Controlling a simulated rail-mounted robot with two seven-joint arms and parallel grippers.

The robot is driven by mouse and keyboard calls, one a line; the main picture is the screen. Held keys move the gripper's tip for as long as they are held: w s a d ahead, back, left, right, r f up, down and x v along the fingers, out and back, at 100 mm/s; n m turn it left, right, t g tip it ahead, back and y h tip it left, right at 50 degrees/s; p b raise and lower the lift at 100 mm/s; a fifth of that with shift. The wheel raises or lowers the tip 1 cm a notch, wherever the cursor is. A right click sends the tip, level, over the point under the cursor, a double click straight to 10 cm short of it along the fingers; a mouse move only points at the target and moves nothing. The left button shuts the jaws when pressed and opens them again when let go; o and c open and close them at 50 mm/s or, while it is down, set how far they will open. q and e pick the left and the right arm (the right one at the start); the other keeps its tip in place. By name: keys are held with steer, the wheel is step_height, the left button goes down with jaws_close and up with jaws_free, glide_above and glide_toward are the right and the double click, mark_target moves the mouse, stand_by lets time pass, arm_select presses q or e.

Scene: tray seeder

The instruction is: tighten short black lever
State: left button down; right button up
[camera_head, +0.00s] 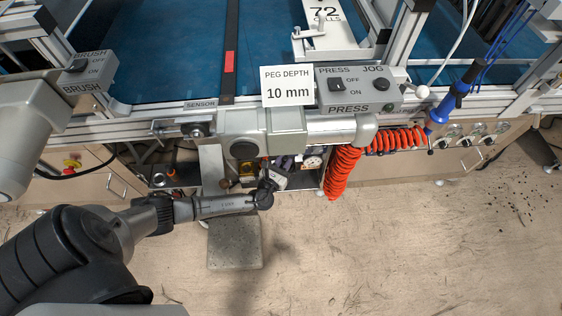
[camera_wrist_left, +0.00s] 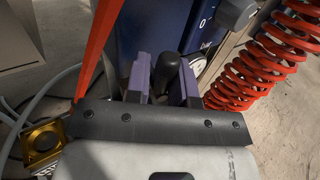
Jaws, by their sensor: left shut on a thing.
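The short black lever (camera_wrist_left: 167,70) shows in the left wrist view as a rounded dark knob between the two purple finger pads of my left gripper (camera_wrist_left: 164,80). The left gripper is shut on it. In the head view my left gripper (camera_head: 283,163) is below the front edge of the machine, near the grey motor housing. The lever cannot be made out there. The lever's pivot is hidden in the wrist view. My right gripper is in neither view.
Red coiled hose (camera_head: 343,171) hangs just right of the gripper, and it fills the right of the wrist view (camera_wrist_left: 275,60). A grey motor housing (camera_head: 335,130) sits above. The press switch box (camera_head: 358,90) is on the machine edge. Open floor lies in front.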

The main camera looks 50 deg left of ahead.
arm_select(q)
steer(key=c, duration=1.4)
jaws_free()
steer(key=shift+d, duration=0.25)
steer(key=o, duration=0.3)
steer(key=shift+w+d, duration=0.35)
steer(key=shift+w, duration=0.1)
steer(key=shift+s+a, duration=0.25)
steer(key=shift+s+r, duration=0.1)
steer(key=shift+s, duration=0.15)
steer(key=p+v, duration=0.4)
steer(key=v, duration=0.9)
steer(key=shift+d, duration=0.25)
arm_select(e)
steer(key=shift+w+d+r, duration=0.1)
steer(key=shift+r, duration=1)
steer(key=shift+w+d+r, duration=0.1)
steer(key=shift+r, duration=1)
